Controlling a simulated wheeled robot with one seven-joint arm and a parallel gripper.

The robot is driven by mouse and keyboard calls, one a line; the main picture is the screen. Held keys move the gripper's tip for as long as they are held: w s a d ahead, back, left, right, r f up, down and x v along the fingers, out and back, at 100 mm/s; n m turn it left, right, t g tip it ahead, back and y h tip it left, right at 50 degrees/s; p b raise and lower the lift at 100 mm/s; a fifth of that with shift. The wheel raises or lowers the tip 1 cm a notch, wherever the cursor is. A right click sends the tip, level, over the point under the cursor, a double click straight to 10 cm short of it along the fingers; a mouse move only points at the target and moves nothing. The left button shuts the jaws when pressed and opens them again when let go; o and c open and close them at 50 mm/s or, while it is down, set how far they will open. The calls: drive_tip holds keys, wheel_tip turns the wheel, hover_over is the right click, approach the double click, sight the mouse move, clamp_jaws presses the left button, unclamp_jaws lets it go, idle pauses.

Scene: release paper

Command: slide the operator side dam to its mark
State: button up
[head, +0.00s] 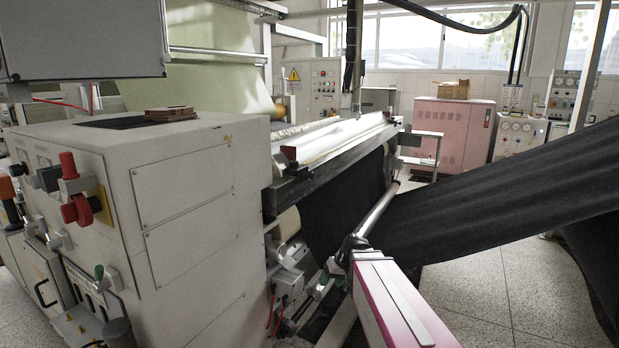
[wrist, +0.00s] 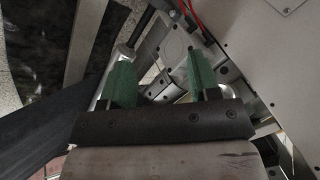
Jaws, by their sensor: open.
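My gripper (wrist: 157,62) is open in the wrist view, its two green fingers apart with nothing held between them. Beyond the fingers are grey metal brackets of the machine frame; I cannot tell any contact. In the head view my gripper (head: 325,279) is low beside the machine's right end, largely hidden. A small dark red block (head: 289,153) sits at the near end of the long bright trough (head: 335,140), up and left of my gripper. It may be the operator side dam, but I cannot be sure. No mark can be made out.
The white machine cabinet (head: 195,190) stands close on the left. Black web (head: 500,190) slopes across on the right, and a metal roller (head: 378,207) runs just beyond my gripper. A red hose (wrist: 192,12) lies near the frame. Speckled floor (head: 480,280) is open at right.

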drive_tip(key=w+r+n+t+y, duration=0.2)
drive_tip(key=w+r+y, duration=0.1)
drive_tip(key=w+r, duration=0.45)
drive_tip(key=n+t+y, duration=0.4)
drive_tip(key=t+y, duration=0.2)
drive_tip(key=y, duration=0.1)
approach(313, 176)
drive_tip(key=x, duration=1.1)
drive_tip(key=shift+a, duration=0.2)
